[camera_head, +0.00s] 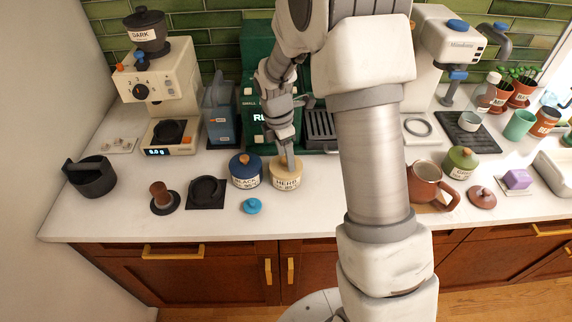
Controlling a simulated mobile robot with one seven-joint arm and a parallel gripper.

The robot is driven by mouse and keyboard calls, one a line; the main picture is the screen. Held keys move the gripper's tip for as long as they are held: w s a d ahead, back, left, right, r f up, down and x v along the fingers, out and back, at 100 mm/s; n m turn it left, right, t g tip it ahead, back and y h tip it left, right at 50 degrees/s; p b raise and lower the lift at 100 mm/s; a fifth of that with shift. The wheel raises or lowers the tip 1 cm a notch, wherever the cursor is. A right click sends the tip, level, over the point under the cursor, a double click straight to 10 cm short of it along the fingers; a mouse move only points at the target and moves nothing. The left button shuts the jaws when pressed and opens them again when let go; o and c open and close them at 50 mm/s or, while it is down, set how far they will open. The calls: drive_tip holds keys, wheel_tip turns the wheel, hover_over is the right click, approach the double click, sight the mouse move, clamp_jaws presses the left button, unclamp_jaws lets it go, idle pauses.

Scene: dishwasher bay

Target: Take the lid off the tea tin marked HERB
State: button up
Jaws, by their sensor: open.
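The tea tin marked HERB (286,182) is a round, cream-tan tin standing upright on the white counter. Its pale lid (277,164) appears to be on it. My gripper (290,166) is open and points down from above, with its fingertips at the top of the lid. The fingers cover the middle of the lid, so the knob is hidden. I cannot tell whether the fingers touch the lid or are around its knob.
A blue BLACK tin (244,181) stands close on the left. A small blue lid-like piece (252,206) lies in front. A dark square stand (205,193) is further left. The counter's front strip is mostly clear.

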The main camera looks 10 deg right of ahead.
clamp_jaws()
idle(0.3)
